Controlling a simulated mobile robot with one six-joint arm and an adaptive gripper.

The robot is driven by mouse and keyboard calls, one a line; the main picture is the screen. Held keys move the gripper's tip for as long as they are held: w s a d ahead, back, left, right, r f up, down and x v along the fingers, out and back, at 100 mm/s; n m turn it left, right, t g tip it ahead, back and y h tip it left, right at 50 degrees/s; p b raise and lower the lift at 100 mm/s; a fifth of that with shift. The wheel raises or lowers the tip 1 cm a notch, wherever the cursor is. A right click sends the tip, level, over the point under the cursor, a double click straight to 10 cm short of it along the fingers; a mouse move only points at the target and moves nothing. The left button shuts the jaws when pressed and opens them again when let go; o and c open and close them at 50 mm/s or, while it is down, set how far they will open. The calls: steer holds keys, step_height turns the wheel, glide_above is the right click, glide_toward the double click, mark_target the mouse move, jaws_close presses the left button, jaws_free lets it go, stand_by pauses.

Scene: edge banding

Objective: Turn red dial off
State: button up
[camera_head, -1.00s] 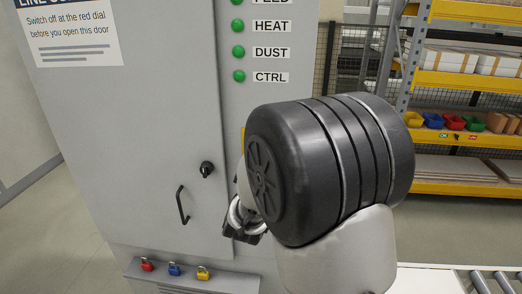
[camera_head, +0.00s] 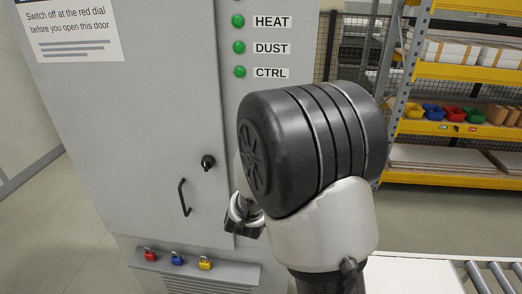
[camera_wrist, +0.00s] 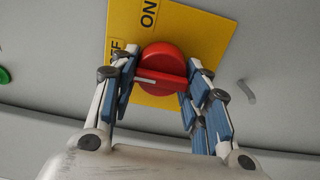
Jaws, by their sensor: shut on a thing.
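The red dial (camera_wrist: 163,62) sits on a yellow plate (camera_wrist: 196,22) in the wrist view. ON is printed at the plate's top; the other label, at its left, is partly hidden by a finger. The dial's raised bar lies roughly crosswise, with a white mark at its left end pointing left, below the half-hidden label. My gripper (camera_wrist: 161,72) is shut on the dial, one blue-padded finger on each side. In the head view my gripper (camera_head: 243,215) shows only partly beside the cabinet, and my arm hides the dial.
The grey cabinet (camera_head: 130,130) has a door with a black handle (camera_head: 184,198) and a black knob (camera_head: 208,162). Red, blue and yellow padlocks sit on a low ledge (camera_head: 232,272). Green lamps run up the panel. Yellow shelving (camera_head: 455,130) and a roller conveyor (camera_head: 490,277) stand at right.

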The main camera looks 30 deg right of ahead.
steer(key=o, duration=1.1)
steer(key=shift+c, duration=0.2)
steer(key=v, duration=0.7)
steer(key=shift+s+a, duration=0.15)
steer(key=shift+s, duration=0.1)
